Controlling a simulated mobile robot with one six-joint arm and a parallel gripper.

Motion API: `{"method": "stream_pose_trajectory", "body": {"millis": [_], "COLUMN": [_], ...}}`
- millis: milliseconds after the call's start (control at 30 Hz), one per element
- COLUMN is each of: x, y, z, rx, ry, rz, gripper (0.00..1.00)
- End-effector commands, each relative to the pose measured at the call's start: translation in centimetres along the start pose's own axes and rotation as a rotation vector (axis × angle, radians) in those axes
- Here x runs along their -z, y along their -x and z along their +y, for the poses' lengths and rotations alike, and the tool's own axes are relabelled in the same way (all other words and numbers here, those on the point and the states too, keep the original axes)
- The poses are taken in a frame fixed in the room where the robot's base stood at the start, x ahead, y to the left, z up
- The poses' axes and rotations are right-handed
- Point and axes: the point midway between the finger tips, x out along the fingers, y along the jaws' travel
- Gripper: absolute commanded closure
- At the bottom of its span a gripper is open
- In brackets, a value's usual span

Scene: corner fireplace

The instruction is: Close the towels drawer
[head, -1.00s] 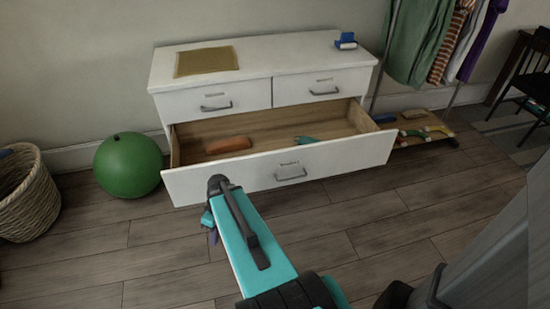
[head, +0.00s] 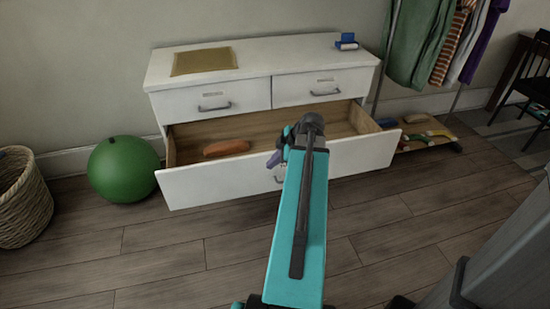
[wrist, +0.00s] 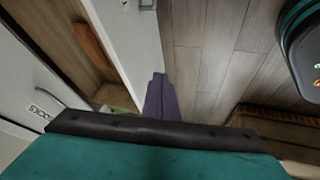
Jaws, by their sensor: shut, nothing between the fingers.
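The white dresser (head: 255,65) has its wide lower drawer (head: 215,182) pulled far out; its label is too small to read. The drawer front also shows in the wrist view (wrist: 128,45), with part of its handle at the top edge. An orange-brown item (head: 226,148) lies inside. My gripper (head: 274,160) is at the drawer front near its middle, with purple fingers (wrist: 157,95) shut and empty. I cannot tell whether they touch the front. My arm hides the middle of the drawer and most of its handle.
Two small upper drawers (head: 215,98) are shut. A green ball (head: 124,168) and a wicker basket (head: 22,198) stand at left. A clothes rack with a low shelf (head: 425,140) stands at right. The wooden floor before the drawer is mostly clear.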

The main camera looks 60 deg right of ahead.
Motion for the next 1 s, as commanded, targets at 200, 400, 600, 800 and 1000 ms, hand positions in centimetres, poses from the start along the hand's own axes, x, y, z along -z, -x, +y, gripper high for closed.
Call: {"method": "stream_pose_trajectory", "body": {"millis": [200,400,600,800,1000], "x": [-3.1,-3.9,-3.9,-3.8,-3.9], "y": [5.0,6.7,6.8,6.6,5.4], "z": [2.3,2.9,2.9,2.9,3.0], "rx": [-0.1,-0.129,-0.129,-0.129,-0.127], "ry": [0.101,0.139,0.141,0.14,0.139], "rz": [0.003,0.002,0.002,0.002,0.002], "gripper": [1.0,1.0,1.0,1.0,1.0]}}
